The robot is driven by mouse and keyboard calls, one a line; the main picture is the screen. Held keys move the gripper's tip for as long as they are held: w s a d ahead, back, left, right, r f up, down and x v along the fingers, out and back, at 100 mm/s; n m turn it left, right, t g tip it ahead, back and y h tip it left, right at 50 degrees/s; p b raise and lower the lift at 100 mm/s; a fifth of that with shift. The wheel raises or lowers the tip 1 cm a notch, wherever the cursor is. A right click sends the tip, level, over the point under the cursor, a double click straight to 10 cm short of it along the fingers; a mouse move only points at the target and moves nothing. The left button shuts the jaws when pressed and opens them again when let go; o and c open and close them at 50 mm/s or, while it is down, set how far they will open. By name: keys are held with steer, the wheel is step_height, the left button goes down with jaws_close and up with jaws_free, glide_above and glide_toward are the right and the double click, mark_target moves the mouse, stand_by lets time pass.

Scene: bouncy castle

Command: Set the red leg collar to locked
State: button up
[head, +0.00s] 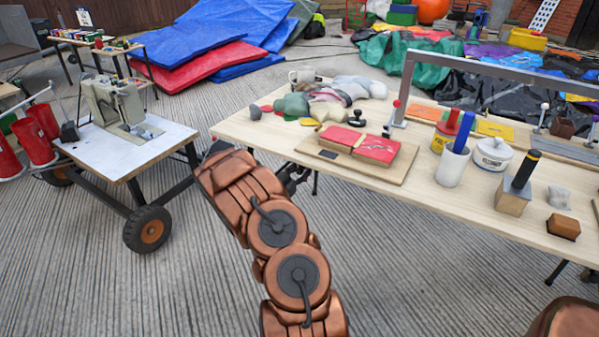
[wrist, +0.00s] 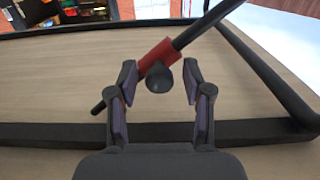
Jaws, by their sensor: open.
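The red leg collar (wrist: 153,55) sits around a slanted black leg (wrist: 197,30) in the wrist view. A round black knob (wrist: 160,76) sticks out from the collar towards the camera. My gripper (wrist: 160,84) is open, with one finger on each side of the knob and a gap on both sides. I cannot tell whether the collar is locked. In the head view my gripper (head: 294,178) is mostly hidden behind my copper arm, near the front edge of the long wooden table (head: 240,127). The collar does not show there.
A pale wooden panel (wrist: 60,78) with a dark frame bar (wrist: 255,131) lies behind the leg in the wrist view. In the head view a wheeled cart (head: 110,150) stands at left, with open ground beside it.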

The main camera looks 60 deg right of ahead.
steer(key=shift+c, duration=0.3)
jaws_close()
steer(key=shift+r, duration=0.1)
